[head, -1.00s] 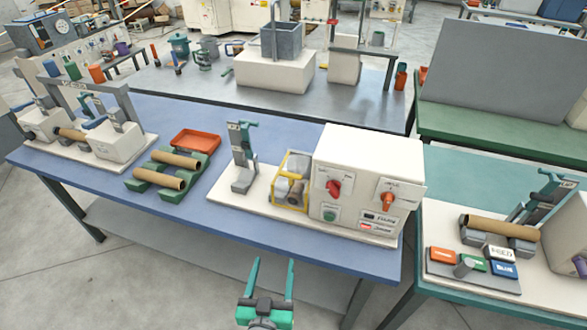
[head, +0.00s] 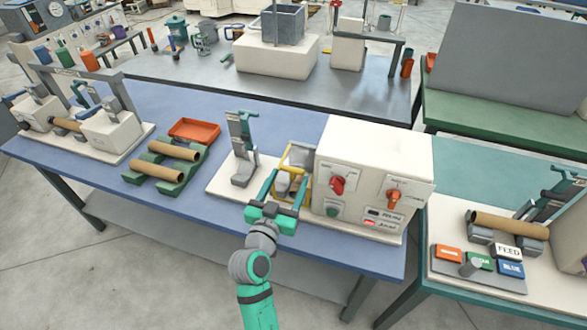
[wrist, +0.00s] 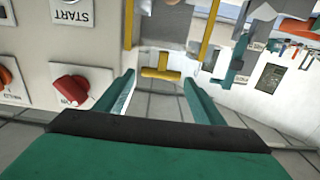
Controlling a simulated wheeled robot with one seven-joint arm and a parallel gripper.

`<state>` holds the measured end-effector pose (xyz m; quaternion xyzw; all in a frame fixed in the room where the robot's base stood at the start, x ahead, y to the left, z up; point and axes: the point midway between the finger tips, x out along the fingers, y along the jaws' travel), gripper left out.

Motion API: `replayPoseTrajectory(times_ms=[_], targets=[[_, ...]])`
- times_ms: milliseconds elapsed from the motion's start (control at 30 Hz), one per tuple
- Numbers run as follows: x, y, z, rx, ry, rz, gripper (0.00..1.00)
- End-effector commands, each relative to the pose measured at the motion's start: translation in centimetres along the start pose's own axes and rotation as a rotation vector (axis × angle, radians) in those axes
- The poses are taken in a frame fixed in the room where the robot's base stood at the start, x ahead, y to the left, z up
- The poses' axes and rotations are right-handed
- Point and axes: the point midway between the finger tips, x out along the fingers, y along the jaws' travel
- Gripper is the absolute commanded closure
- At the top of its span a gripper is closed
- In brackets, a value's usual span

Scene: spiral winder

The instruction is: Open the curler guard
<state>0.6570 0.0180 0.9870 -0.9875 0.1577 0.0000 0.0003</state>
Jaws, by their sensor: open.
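The curler guard (head: 294,152) is a yellow-edged frame over the curler, just left of the white control box (head: 370,165). It appears down, as a cage in front of the grey curler parts. In the wrist view, its yellow T-shaped handle (wrist: 160,73) appears between my fingertips, and yellow bars (wrist: 207,28) show beyond. My gripper (head: 289,178) is open, with its teal fingers reaching toward the front of the guard. In the wrist view, my gripper (wrist: 159,80) has a wide gap between the fingers. I cannot tell whether a finger touches the handle.
The box carries a red knob (head: 338,185), an orange knob (head: 393,199) and a green button (head: 332,210). The red knob (wrist: 70,90) is close to my left finger in the wrist view. A grey upright stand (head: 241,150) is left of the guard. Cardboard tubes (head: 155,176) lie farther left.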

Motion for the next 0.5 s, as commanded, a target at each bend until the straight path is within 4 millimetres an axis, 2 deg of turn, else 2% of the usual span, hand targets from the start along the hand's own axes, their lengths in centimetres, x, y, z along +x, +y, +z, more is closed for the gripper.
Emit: replayPoseTrajectory(times_ms=[200, 500], targets=[[3.4, -0.1, -0.1, -0.001, 0.002, -0.001, 0.38], [5.1, -0.2, 0.0, 0.0, 0.0, -0.004, 0.38]])
